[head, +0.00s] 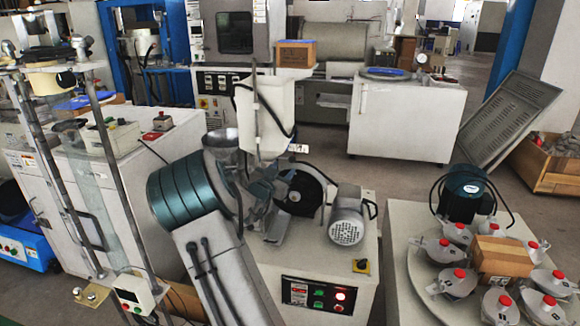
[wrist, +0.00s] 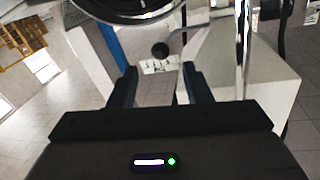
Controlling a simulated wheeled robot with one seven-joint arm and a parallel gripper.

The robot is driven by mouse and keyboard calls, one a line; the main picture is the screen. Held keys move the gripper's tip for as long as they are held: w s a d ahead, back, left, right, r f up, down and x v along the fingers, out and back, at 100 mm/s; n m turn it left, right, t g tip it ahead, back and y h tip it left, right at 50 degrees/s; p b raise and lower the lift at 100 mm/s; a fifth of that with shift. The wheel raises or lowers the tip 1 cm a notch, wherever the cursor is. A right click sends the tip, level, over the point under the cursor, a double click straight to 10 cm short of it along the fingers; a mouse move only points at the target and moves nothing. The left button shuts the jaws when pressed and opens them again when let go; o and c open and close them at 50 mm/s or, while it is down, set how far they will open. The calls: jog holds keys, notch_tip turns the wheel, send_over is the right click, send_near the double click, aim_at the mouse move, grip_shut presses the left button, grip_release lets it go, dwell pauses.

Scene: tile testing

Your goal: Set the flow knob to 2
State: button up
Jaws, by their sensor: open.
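A small black round knob (wrist: 160,49) shows in the wrist view, just above a white plate (wrist: 160,66) with dark markings. The markings are too small to read, so I cannot tell the knob's setting. My gripper (wrist: 160,70) is open, with one dark finger on each side of the picture's middle. The knob appears between and beyond the fingertips, and nothing is held. In the head view, a small white plate (head: 298,148) shows beside the white hopper (head: 264,118). The knob cannot be made out there.
A vertical metal rod (wrist: 245,50) stands right of the fingers. In the head view, a black wheel housing (head: 300,190) and a grey motor (head: 347,222) sit below the hopper. A round table (head: 430,290) with several red-capped pots stands at right.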

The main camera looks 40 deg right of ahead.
aim_at(291, 162)
jog(key=b+x, duration=0.1)
jog(key=x, duration=0.5)
jog(key=shift+w+d, duration=0.2)
jog(key=shift+d, duration=0.15)
grip_shut()
